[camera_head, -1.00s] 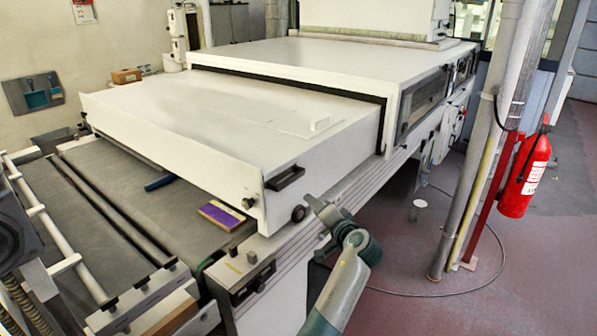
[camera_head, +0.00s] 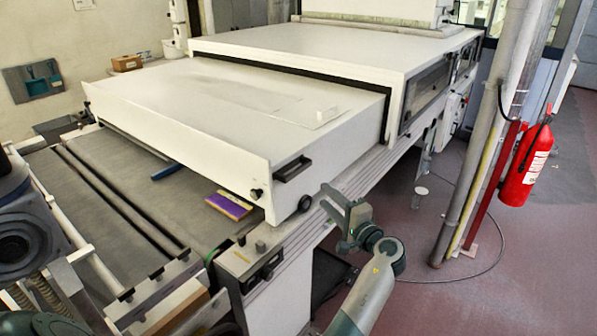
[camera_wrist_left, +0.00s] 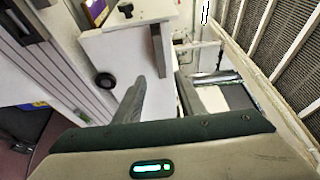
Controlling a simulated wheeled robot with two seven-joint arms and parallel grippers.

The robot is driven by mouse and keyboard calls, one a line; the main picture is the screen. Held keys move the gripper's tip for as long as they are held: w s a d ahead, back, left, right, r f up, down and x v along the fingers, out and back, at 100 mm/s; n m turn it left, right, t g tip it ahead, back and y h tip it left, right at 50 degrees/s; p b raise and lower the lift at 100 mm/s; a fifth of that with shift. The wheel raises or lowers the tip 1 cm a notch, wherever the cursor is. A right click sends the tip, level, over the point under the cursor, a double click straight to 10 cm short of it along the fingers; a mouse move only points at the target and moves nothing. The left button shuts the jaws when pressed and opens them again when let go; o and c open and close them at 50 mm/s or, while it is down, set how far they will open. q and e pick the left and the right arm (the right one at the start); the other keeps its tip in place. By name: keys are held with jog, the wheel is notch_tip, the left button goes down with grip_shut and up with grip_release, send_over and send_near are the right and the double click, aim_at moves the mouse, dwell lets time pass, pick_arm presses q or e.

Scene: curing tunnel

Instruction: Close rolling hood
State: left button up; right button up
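The white rolling hood (camera_head: 200,125) stands out from the larger white housing (camera_head: 330,55), over the left part of the conveyor belt. Its near side has a black handle (camera_head: 292,168) and a round black wheel (camera_head: 305,203).
A purple and yellow block (camera_head: 229,205) and a blue item (camera_head: 166,171) lie on the grey belt (camera_head: 130,200). A ribbed rail (camera_head: 350,185) runs along the machine's near side. A pole (camera_head: 490,130) and red extinguisher (camera_head: 527,165) stand on the right; floor there is partly open.

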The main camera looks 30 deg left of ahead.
aim_at(299, 172)
pick_arm(q)
jog(key=b+x, duration=0.1)
jog(key=x, duration=1.5)
jog(key=shift+w+a, duration=0.15)
jog(key=shift+a, duration=0.15)
jog(key=shift+c, duration=0.2)
jog(key=shift+b, duration=0.3)
grip_shut()
